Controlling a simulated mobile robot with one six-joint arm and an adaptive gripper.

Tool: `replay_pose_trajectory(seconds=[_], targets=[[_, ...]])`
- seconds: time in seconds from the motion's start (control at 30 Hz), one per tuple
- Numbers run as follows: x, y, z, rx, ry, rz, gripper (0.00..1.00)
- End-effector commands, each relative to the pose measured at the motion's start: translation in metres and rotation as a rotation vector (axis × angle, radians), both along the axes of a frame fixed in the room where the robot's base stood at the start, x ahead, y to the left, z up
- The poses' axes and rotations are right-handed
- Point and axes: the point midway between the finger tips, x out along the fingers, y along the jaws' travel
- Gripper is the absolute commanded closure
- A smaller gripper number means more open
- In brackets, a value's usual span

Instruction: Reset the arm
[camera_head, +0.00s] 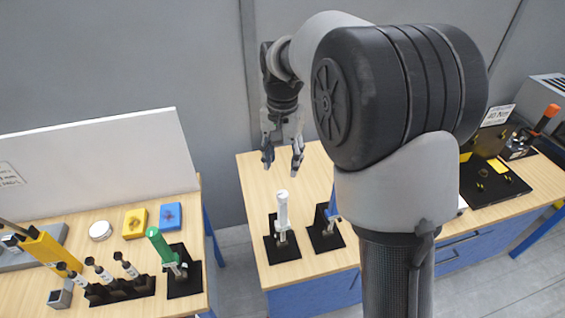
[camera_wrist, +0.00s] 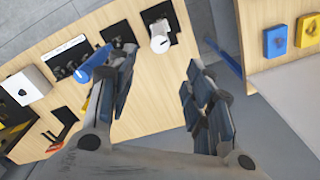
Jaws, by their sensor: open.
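My gripper (camera_head: 283,157) hangs over the back part of the middle table (camera_head: 253,180), fingers pointing down, open with nothing between them. In the wrist view its two dark fingers (camera_wrist: 160,98) are spread apart over the table edge and floor. A white-handled tool (camera_head: 282,210) stands upright in a black holder in front of and below the gripper. A blue-handled tool (camera_wrist: 92,64) stands in the holder beside it, and my arm hides much of it in the head view.
On the left table stand a green-handled tool (camera_head: 160,245), a yellow block (camera_head: 135,223), a blue block (camera_head: 170,216) and a black rack (camera_head: 120,288). A white panel (camera_head: 100,160) rises behind them. A floor gap separates the tables.

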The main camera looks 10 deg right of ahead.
Motion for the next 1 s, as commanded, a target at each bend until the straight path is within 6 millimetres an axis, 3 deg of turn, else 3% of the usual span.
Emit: replay_pose_trajectory(seconds=[0.33,0.47,0.63,0.77,1.0], targets=[[-0.002,0.0,0.0,0.0,-0.004,0.004,0.53],[-0.019,0.0,0.003,0.0,-0.035,0.043,0.53],[-0.075,-0.001,0.005,-0.01,-0.117,0.16,0.53],[-0.126,-0.002,-0.004,-0.025,-0.184,0.264,0.53],[-0.218,-0.002,-0.052,-0.072,-0.305,0.449,0.53]])
